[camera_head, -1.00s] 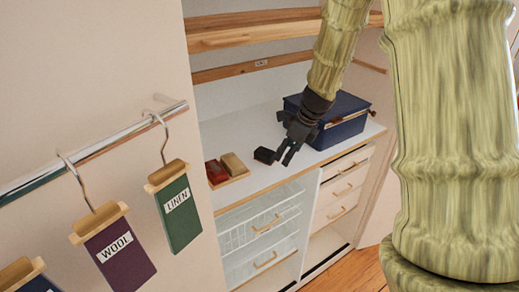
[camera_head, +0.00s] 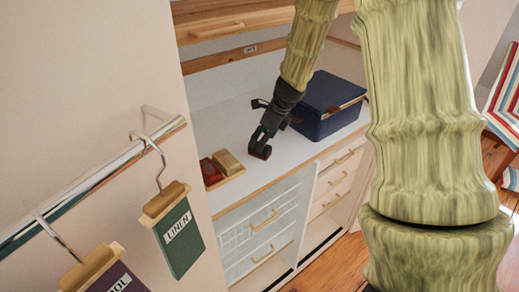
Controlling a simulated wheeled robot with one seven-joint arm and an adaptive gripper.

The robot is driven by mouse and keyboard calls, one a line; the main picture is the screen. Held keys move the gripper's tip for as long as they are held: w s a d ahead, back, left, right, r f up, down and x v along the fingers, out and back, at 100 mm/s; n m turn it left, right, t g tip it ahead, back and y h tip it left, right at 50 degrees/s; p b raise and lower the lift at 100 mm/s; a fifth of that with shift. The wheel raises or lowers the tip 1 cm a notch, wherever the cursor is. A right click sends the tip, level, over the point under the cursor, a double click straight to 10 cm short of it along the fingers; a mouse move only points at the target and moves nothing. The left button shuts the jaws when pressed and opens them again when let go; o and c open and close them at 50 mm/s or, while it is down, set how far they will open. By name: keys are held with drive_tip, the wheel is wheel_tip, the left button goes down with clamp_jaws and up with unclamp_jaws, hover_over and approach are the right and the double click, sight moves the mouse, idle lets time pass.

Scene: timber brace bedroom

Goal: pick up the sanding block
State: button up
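A small dark block (camera_head: 261,153) with a brownish lower edge, which looks like the sanding block, is at the white countertop (camera_head: 228,123). My gripper (camera_head: 261,144) points down with its fingertips at this block and hides most of it. I cannot tell whether the fingers are closed on the block or just around it, or whether the block touches the counter. A wooden tray (camera_head: 214,185) left of the gripper holds a red block (camera_head: 210,172) and a tan block (camera_head: 228,162).
A dark blue box (camera_head: 332,98) stands close behind and right of my gripper. A wooden shelf (camera_head: 235,28) runs above the counter. A rail with hanging labelled swatches (camera_head: 180,240) is at the left. Drawers (camera_head: 335,178) and wire baskets (camera_head: 250,225) are below.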

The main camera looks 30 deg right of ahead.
drive_tip(key=shift+s+f+p, duration=0.1)
drive_tip(key=shift+f+p, duration=0.2)
drive_tip(key=shift+p, duration=0.05)
drive_tip(key=p+x, duration=0.1)
drive_tip(key=x, duration=0.3)
drive_tip(key=shift+d, duration=0.15)
drive_tip(key=shift+f, duration=0.25)
drive_tip(key=c, duration=1.3)
drive_tip(key=shift+r, duration=0.45)
drive_tip(key=shift+s+a+r+b, duration=0.1)
drive_tip(key=shift+a+r+b, duration=0.1)
drive_tip(key=shift+r+b, duration=0.8)
drive_tip(key=s+a+b, duration=0.1)
drive_tip(key=s+a, duration=0.1)
drive_tip(key=s, duration=0.2)
drive_tip(key=s+a+r+b, duration=0.1)
drive_tip(key=s+a+b, duration=0.1)
drive_tip(key=s, duration=0.3)
drive_tip(key=s+a+r+b, duration=0.1)
drive_tip(key=s+a, duration=0.3)
drive_tip(key=shift+s+a, duration=0.1)
drive_tip(key=shift+s, duration=0.15)
